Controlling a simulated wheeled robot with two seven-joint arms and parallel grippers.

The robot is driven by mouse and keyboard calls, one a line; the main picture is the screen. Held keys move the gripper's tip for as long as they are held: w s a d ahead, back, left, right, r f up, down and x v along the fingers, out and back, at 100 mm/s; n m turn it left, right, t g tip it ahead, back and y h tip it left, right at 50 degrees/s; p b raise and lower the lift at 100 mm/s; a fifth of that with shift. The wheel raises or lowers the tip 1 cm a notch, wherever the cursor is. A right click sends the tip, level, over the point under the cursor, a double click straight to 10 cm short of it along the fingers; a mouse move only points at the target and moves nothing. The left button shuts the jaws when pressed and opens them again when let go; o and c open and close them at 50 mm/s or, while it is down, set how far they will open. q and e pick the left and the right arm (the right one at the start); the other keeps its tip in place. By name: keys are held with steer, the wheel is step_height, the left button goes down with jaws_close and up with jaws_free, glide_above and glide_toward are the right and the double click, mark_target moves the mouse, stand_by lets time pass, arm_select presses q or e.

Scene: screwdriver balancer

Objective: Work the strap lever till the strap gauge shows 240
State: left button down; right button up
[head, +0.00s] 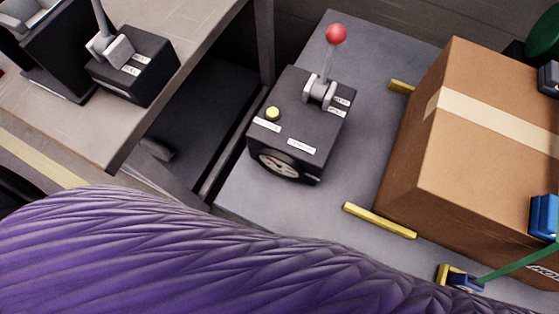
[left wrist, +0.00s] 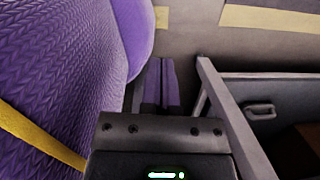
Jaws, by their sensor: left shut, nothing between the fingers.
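A black control box (head: 293,128) stands on the grey platform, with a lever ending in a red knob (head: 336,34). The lever stands up from a grey pivot on its top, leaning toward the back. A round gauge (head: 278,165) is on its front face; its reading is too small to tell. A green strap (head: 515,262) runs from a blue buckle at the lower right toward the brown carton (head: 462,140). My left gripper (left wrist: 162,65) shows only in the left wrist view, shut and empty, above the floor and away from the lever. My right gripper is not in view.
A yellow button (head: 272,113) is on the control box. Yellow bars (head: 380,220) lie beside the carton. Another black box with a grey lever (head: 132,65) stands on the bench at upper left. A drawer-like unit with a handle (left wrist: 262,110) is right of my left gripper.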

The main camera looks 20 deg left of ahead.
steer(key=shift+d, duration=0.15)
arm_select(q)
steer(key=s+a+b, duration=0.1)
steer(key=s+b, duration=0.3)
steer(key=s, duration=0.8)
steer(key=shift+s+a, duration=0.2)
steer(key=shift+a, duration=0.2)
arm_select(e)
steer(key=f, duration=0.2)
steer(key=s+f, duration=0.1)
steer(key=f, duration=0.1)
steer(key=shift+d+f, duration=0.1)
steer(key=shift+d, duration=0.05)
arm_select(q)
steer(key=w+d+p, duration=0.1)
steer(key=w+p, duration=0.3)
steer(key=w, duration=0.8)
steer(key=shift+w+d, duration=0.25)
steer(key=shift+d, duration=0.15)
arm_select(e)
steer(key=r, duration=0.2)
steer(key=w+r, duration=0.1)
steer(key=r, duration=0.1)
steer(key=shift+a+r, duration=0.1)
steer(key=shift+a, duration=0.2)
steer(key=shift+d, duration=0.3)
